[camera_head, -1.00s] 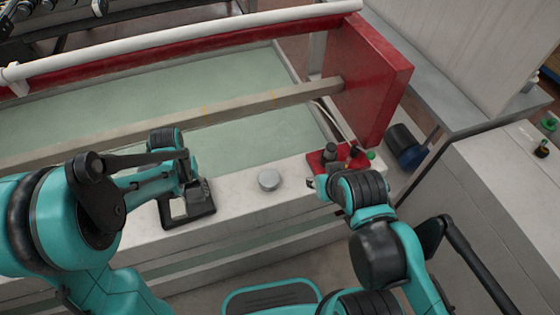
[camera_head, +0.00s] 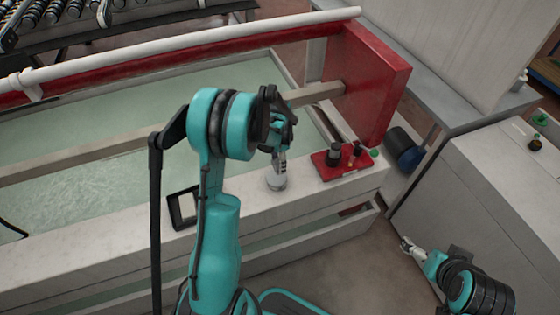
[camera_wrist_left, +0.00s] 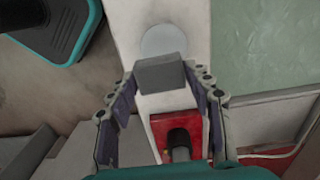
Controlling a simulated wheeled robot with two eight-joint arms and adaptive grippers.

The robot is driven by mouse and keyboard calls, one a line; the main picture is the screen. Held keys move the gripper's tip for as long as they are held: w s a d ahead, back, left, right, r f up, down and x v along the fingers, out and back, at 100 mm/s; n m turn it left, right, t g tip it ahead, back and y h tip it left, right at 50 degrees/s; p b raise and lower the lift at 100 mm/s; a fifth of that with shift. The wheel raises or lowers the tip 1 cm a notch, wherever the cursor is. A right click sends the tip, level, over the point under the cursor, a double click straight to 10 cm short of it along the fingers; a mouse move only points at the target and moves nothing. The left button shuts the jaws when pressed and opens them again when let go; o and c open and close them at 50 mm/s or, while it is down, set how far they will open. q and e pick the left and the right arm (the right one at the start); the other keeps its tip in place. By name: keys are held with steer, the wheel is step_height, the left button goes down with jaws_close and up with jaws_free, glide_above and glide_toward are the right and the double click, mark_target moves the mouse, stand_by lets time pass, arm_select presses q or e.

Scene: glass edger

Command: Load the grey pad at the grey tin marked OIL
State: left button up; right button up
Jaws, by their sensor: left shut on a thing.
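My left gripper (camera_head: 279,160) is shut on the grey pad and reaches down over the grey tin (camera_head: 276,184), a small round tin with a pale top on the white ledge. In the left wrist view the pad (camera_wrist_left: 162,75) is a small grey block between the fingertips. It overlaps the near edge of the tin (camera_wrist_left: 163,39); whether they touch I cannot tell. No OIL marking is readable. My right gripper (camera_head: 408,245) is away from the tin, low at the right; its opening is too small to judge.
A red tray (camera_head: 340,172) with dark bottles stands right of the tin on the ledge. A black square frame (camera_head: 183,209) lies to the left. A beam (camera_head: 90,150) crosses the green glass bed behind. A red end panel (camera_head: 375,85) rises behind the tray.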

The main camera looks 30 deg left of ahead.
arm_select(q)
steer(key=shift+a+f, duration=0.2)
steer(key=shift+a, duration=0.25)
steer(key=shift+w+f+m, duration=0.1)
steer(key=shift+f+m, duration=0.1)
steer(key=shift+m, duration=0.1)
steer(key=shift+f+b, duration=1.95)
steer(key=shift+f, duration=0.85)
steer(key=shift+f+b, duration=0.5)
steer(key=shift+b, duration=0.05)
steer(key=shift+r, duration=0.1)
steer(key=shift+r+p, duration=2.25)
steer(key=shift+r, duration=1.2)
